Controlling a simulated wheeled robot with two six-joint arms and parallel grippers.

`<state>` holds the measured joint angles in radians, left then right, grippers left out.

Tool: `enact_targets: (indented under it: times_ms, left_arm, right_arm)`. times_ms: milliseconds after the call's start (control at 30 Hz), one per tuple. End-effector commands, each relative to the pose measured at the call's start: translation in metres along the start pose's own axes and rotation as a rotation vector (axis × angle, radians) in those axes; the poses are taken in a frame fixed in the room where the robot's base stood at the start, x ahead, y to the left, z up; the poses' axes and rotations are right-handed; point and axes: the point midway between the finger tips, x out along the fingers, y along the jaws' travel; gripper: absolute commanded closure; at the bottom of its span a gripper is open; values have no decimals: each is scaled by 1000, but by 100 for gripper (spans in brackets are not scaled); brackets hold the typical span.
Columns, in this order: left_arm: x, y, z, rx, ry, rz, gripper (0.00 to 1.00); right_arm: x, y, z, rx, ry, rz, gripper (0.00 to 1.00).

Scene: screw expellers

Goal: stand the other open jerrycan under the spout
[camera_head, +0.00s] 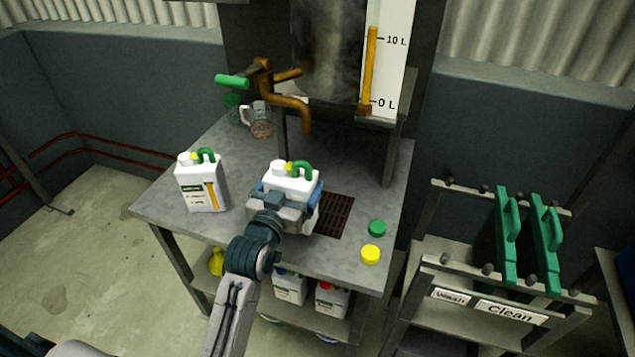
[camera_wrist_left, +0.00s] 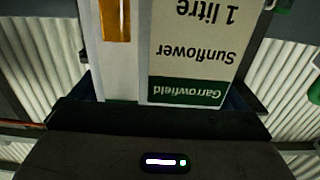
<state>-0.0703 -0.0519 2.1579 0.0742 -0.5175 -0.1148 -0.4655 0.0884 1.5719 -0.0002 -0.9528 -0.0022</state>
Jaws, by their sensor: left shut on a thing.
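My left gripper (camera_head: 283,205) is shut on a white jerrycan (camera_head: 291,181) with a green handle. The can is upright, beside and partly over the left side of the dark grate (camera_head: 336,214); I cannot tell whether its base touches the table. Its upside-down label, reading "Sunflower 1 litre", fills the left wrist view (camera_wrist_left: 190,50). A second white jerrycan (camera_head: 202,184) with a green handle stands on the table to the left. My right gripper is out of view.
A green cap (camera_head: 377,228) and a yellow cap (camera_head: 370,254) lie at the table's (camera_head: 160,205) right front. A glass jug (camera_head: 260,121) stands at the back left. More jerrycans (camera_head: 331,299) sit on the lower shelf. A rack (camera_head: 509,317) with green boards stands right.

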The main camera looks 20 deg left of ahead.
Motion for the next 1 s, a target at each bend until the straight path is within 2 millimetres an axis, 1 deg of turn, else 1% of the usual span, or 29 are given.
enact_targets:
  times_ms: [33,200,300,400,567,667,800,900,1000]
  left_arm:
    - [14,4,-2,-2,5,0,53]
    - [55,16,2,0,4,0,53]
    - [74,22,4,0,3,1,53]
    - [87,25,6,1,4,0,53]
    - [94,28,11,2,2,0,53]
    - [93,27,25,2,-2,0,53]
    - [93,27,40,2,1,0,53]
    - [93,27,43,2,3,-1,53]
    - [93,27,43,2,4,-1,53]
  right_arm:
    - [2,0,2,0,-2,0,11]
    - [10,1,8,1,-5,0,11]
    - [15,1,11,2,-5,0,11]
    - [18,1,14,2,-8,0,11]
    - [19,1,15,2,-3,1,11]
    - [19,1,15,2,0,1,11]
    - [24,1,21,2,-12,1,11]
    - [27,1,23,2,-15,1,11]
    - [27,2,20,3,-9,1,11]
